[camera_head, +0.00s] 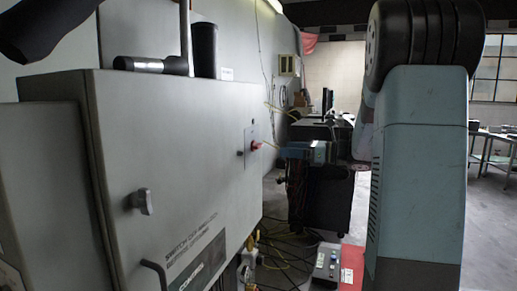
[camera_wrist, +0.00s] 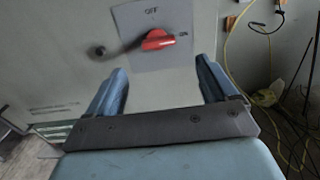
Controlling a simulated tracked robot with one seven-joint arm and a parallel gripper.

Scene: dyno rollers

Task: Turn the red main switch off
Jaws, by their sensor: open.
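The red main switch (camera_head: 256,145) is on the side of the grey cabinet (camera_head: 175,135) in the head view. In the wrist view the red switch (camera_wrist: 158,40) sits on a light plate (camera_wrist: 160,17) with the word OFF above it and ON to its right. Its handle lies roughly sideways, with one end toward ON. My gripper (camera_head: 281,151) is in front of the switch in the head view. In the wrist view my gripper (camera_wrist: 161,66) has its two blue fingers apart, with nothing between them. The switch appears just beyond the fingertips and between them, apart from both.
A dark knob (camera_wrist: 97,51) is left of the switch plate. The cabinet front has a latch (camera_head: 140,201) and a handle (camera_head: 155,274). Cables (camera_head: 278,255) and a small button box (camera_head: 327,264) are below. A dark cabinet (camera_head: 322,200) stands behind my gripper.

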